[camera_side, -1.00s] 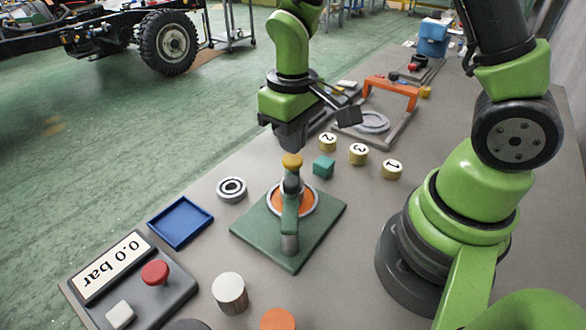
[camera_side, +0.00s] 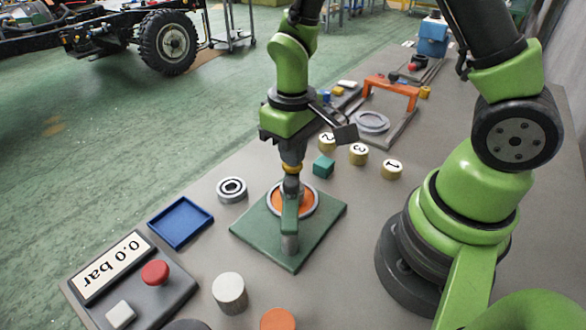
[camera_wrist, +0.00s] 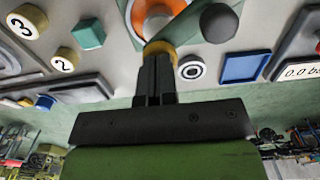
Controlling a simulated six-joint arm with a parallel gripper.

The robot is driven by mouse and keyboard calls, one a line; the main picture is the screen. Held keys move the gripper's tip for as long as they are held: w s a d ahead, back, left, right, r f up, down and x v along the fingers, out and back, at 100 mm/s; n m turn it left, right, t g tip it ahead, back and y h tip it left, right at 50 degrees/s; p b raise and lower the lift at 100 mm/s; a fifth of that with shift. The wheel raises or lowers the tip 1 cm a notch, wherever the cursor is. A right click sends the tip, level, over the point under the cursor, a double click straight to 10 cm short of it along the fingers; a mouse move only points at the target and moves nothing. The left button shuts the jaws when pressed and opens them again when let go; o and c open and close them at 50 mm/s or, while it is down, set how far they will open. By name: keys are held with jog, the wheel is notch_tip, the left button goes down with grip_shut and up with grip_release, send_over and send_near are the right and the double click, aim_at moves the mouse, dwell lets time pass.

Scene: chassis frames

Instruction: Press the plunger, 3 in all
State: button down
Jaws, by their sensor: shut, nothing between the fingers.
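The plunger (camera_side: 291,182) stands on a green base plate (camera_side: 262,228) with an orange disc in a pale ring beneath its arm. Its yellow cap (camera_side: 291,168) is at the top. My gripper (camera_side: 292,160) is shut and empty, pointing down, with its fingertips at the yellow cap; they look to be touching it. In the wrist view the shut fingers (camera_wrist: 157,70) overlap the yellow cap (camera_wrist: 160,48), and part of the cap is hidden behind them. I cannot tell how far the plunger is pushed down.
A teal cube (camera_side: 323,166) and numbered yellow cylinders (camera_side: 358,154) stand close to the right. A bearing ring (camera_side: 232,189) and a blue tray (camera_side: 180,222) lie to the left. A panel reading 0.0 bar with a red button (camera_side: 155,272) is at front left.

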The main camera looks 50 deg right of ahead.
jog(key=shift+r, duration=1.55)
jog(key=shift+f, duration=0.15)
jog(key=shift+f, duration=1.4)
jog(key=shift+r, duration=1.55)
jog(key=shift+f, duration=0.2)
